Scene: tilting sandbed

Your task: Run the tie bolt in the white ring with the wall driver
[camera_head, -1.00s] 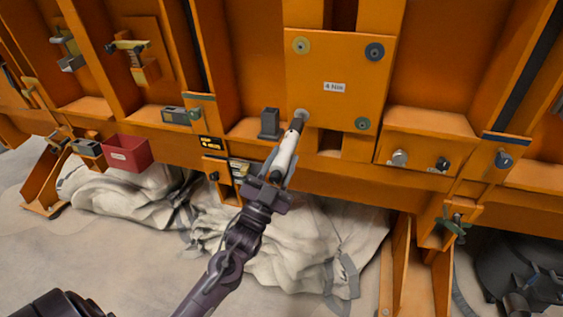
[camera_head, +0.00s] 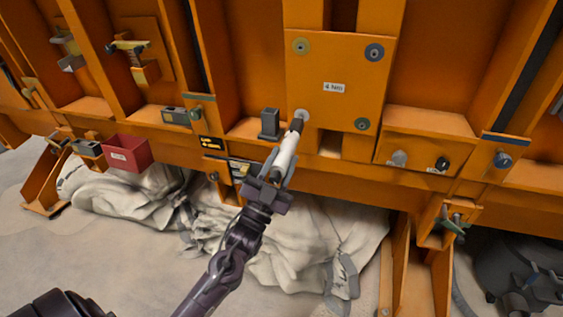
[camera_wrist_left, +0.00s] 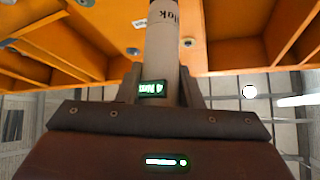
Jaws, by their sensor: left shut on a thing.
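My left gripper (camera_head: 277,172) is shut on the wall driver (camera_head: 286,154), a white cylinder with a dark nose. The driver also shows in the left wrist view (camera_wrist_left: 161,45), with a lit green "4 Nm" display. It points up at the orange plate (camera_head: 335,70), which bears a "4 Nm" label. The white ring (camera_head: 302,114) is at the plate's lower left corner. The driver's nose is just below the ring and partly overlaps it; I cannot tell whether they touch. The tie bolt inside the ring cannot be made out. My right gripper is not in view.
Other rings on the plate are yellowish (camera_head: 301,46), blue (camera_head: 374,52) and green (camera_head: 362,124). A grey block (camera_head: 269,123) stands on the ledge left of the driver. A red bin (camera_head: 127,154) hangs farther left. Crumpled pale cloth (camera_head: 315,245) lies below.

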